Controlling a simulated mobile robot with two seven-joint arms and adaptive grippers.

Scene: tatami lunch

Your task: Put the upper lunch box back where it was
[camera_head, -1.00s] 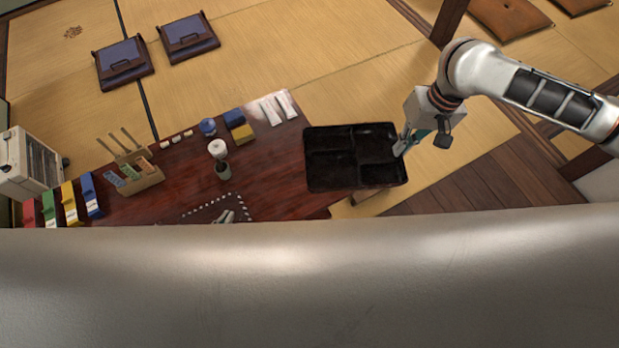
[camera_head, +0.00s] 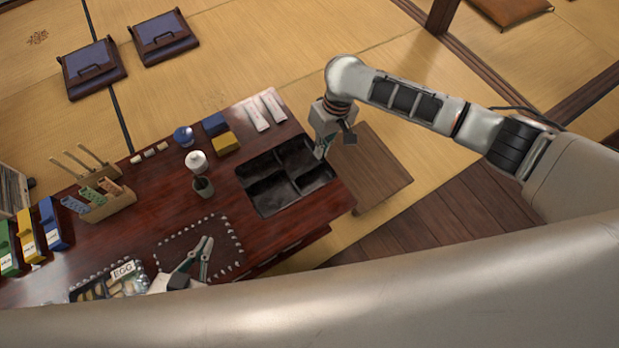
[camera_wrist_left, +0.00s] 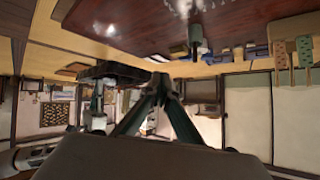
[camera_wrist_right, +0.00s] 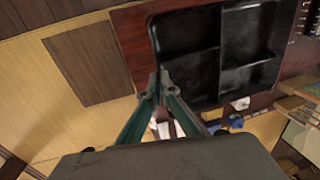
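The upper lunch box is a black, open tray with several compartments (camera_head: 265,187), empty, at the right end of the dark red table (camera_head: 160,215). It also shows in the right wrist view (camera_wrist_right: 196,75) and the left wrist view (camera_wrist_left: 112,70). I cannot tell whether its bottom touches the table. My right gripper (camera_head: 321,153) is shut on its right rim; the fingertips pinch the rim in the right wrist view (camera_wrist_right: 157,84).
A cup (camera_head: 203,187), white packets (camera_head: 265,110), and blue (camera_head: 214,124) and yellow (camera_head: 226,143) blocks stand near the lunch box. A low wooden table (camera_head: 375,165) is to the right.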

